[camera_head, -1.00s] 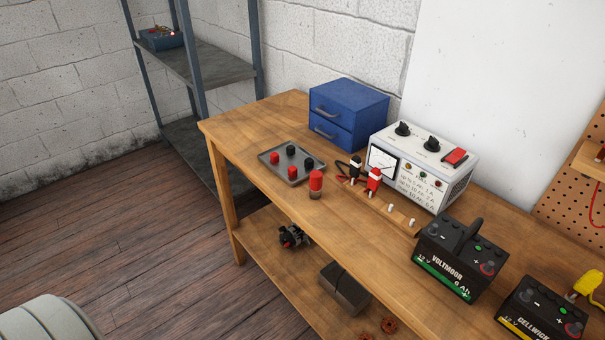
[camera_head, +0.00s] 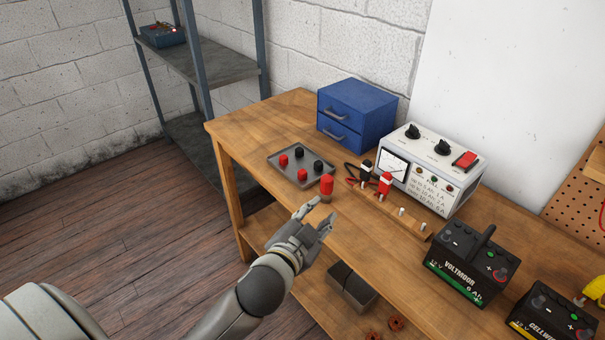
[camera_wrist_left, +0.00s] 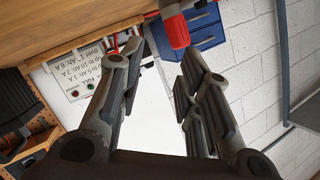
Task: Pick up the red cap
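A red cap (camera_head: 327,183) tops a small upright piece on the workbench, just outside the front right corner of a grey tray (camera_head: 274,162). On the tray are two smaller red caps (camera_head: 283,160) (camera_head: 302,175) and two black ones (camera_head: 300,153) (camera_head: 318,166). My left gripper (camera_head: 317,218) is open and empty at the bench's front edge, just short of the upright red cap. In the left wrist view, that red cap (camera_wrist_left: 177,32) shows beyond the open fingers (camera_wrist_left: 155,82), nearer the right finger. My right gripper is not in view.
Behind the caps stand a blue drawer box (camera_head: 356,113) and a white charger (camera_head: 430,168) with black and red clamps (camera_head: 385,182). Batteries (camera_head: 471,265) stand at the right. A lower shelf holds a dark box (camera_head: 352,287).

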